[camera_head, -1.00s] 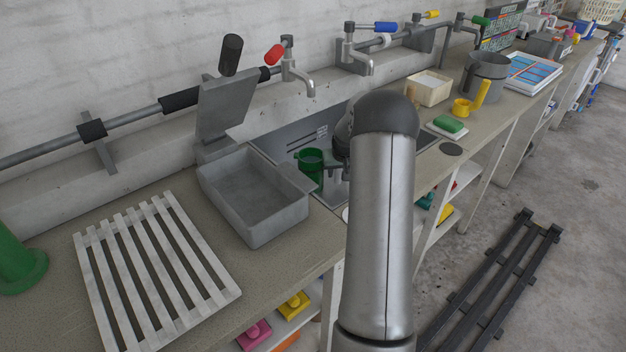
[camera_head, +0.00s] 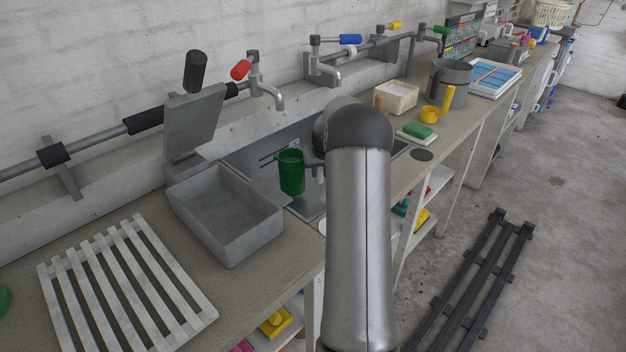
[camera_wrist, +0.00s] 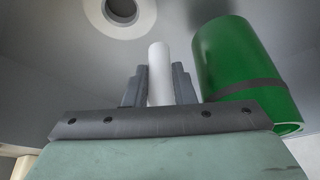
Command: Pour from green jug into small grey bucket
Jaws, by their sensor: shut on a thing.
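The green jug (camera_head: 291,173) is upright over the sink, left of my arm; its contents cannot be made out. In the wrist view the green jug (camera_wrist: 240,65) stands right of my fingers, with a dark band around it. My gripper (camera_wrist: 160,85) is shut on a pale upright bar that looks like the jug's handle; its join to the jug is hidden. My gripper is partly hidden by my arm in the head view (camera_head: 316,170).
The sink (camera_head: 262,160) lies below the jug, with a drain (camera_wrist: 120,10). A grey lidded box (camera_head: 225,217) and a white slatted rack (camera_head: 128,285) are to the left. Taps (camera_head: 270,90) overhang the sink. A cream tub (camera_head: 396,97) and green sponge (camera_head: 418,131) are on the right counter.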

